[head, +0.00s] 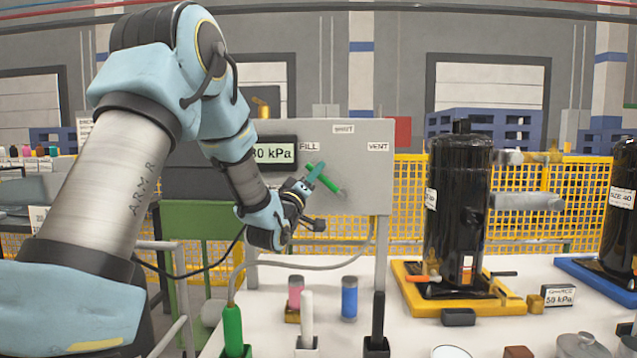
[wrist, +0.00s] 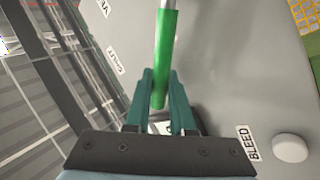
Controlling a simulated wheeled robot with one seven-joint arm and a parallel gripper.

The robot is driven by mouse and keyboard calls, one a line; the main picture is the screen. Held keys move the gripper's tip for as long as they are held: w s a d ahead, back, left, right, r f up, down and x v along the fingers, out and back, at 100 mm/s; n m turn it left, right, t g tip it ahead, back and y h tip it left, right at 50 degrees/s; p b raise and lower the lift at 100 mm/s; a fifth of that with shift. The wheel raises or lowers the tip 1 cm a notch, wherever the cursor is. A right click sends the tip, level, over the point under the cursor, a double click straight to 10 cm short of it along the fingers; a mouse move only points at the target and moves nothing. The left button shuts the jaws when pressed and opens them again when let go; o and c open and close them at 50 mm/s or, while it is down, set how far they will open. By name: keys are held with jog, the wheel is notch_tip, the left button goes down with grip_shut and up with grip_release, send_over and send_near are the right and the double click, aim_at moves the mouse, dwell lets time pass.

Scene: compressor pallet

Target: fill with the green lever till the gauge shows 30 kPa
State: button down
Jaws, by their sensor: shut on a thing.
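The green lever (head: 333,187) is on the grey panel (head: 365,160), tilted up and left toward the FILL label (head: 309,147). My gripper (head: 313,178) is at its upper end; in the wrist view my gripper (wrist: 160,92) has its teal fingers shut on the green handle (wrist: 166,45). The gauge (head: 272,152) reads in kPa; its first digit is partly hidden by my arm, and the reading looks like 30 or 80.
SHUT (head: 344,129) and VENT (head: 378,147) labels are on the panel. A BLEED label (wrist: 247,143) and white knob (wrist: 290,148) are near my fingers. A black compressor (head: 458,205) stands on a yellow pallet (head: 415,296). Several small items are on the white table.

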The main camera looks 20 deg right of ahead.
jog(key=shift+f, duration=0.1)
dwell(0.4)
jog(key=c, duration=1)
grip_release()
jog(key=shift+c, duration=0.2)
jog(key=shift+a, duration=0.1)
jog(key=b+v, duration=0.2)
jog(key=v, duration=0.8)
jog(key=shift+s+a+f+b, duration=0.2)
jog(key=shift+s+b, duration=0.05)
jog(key=shift+b, duration=0.15)
jog(key=shift+s, duration=0.1)
